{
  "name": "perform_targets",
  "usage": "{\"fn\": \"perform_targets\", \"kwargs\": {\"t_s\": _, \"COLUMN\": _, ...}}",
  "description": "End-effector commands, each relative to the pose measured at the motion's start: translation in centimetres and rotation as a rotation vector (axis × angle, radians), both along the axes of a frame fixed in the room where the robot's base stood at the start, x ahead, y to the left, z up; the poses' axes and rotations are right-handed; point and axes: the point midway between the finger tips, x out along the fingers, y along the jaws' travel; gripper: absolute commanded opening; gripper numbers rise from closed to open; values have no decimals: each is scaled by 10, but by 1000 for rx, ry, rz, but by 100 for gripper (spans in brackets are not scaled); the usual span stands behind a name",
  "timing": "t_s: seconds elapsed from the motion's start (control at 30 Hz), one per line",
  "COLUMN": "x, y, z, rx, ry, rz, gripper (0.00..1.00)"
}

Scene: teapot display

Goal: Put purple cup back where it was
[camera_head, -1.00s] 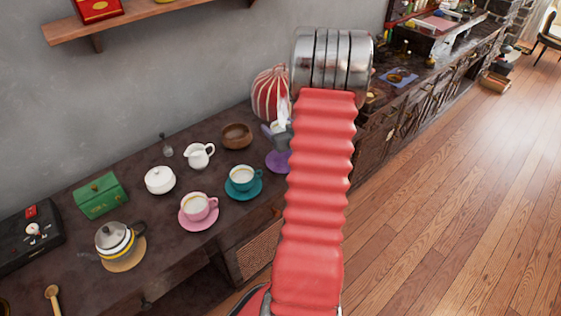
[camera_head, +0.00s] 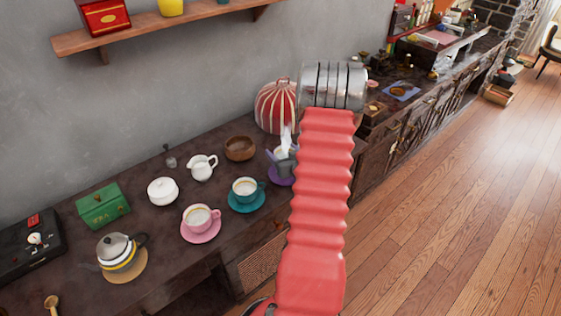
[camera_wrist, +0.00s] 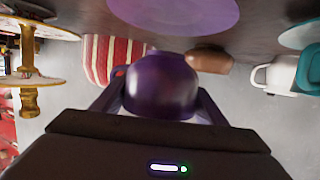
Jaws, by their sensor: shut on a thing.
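The purple cup (camera_wrist: 162,85) is held between the two fingers of my gripper (camera_wrist: 160,98) in the wrist view, which is upside down. A gap shows there between the cup and the purple saucer (camera_wrist: 180,12). In the head view my gripper (camera_head: 285,158) is just over the purple saucer (camera_head: 279,181), at the right end of the row of tea things. The cup cannot be made out clearly there. My gripper and arm hide part of the saucer.
The teal cup (camera_head: 245,187) and pink cup (camera_head: 199,216) stand on saucers to the left. A wooden bowl (camera_head: 240,149), white creamer (camera_head: 201,167) and striped red vase (camera_head: 275,107) are close behind. A wooden shelf (camera_head: 160,31) is on the wall.

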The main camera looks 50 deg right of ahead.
Motion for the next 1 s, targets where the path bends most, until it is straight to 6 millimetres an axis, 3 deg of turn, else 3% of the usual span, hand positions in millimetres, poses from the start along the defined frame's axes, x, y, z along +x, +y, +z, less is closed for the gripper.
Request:
{"fn": "perform_targets", "kwargs": {"t_s": 0.4, "x": 0, "y": 0, "z": -37, "rx": 2, "ry": 0, "rz": 1, "gripper": 32}}
{"fn": "perform_targets", "kwargs": {"t_s": 0.87, "x": 0, "y": 0, "z": -42, "rx": 0, "ry": 0, "rz": 1, "gripper": 32}}
{"fn": "perform_targets", "kwargs": {"t_s": 0.9, "x": 0, "y": 0, "z": -42, "rx": 0, "ry": 0, "rz": 1, "gripper": 69}}
{"fn": "perform_targets", "kwargs": {"t_s": 1.0, "x": 0, "y": 0, "z": -42, "rx": 1, "ry": 1, "rz": 1, "gripper": 76}}
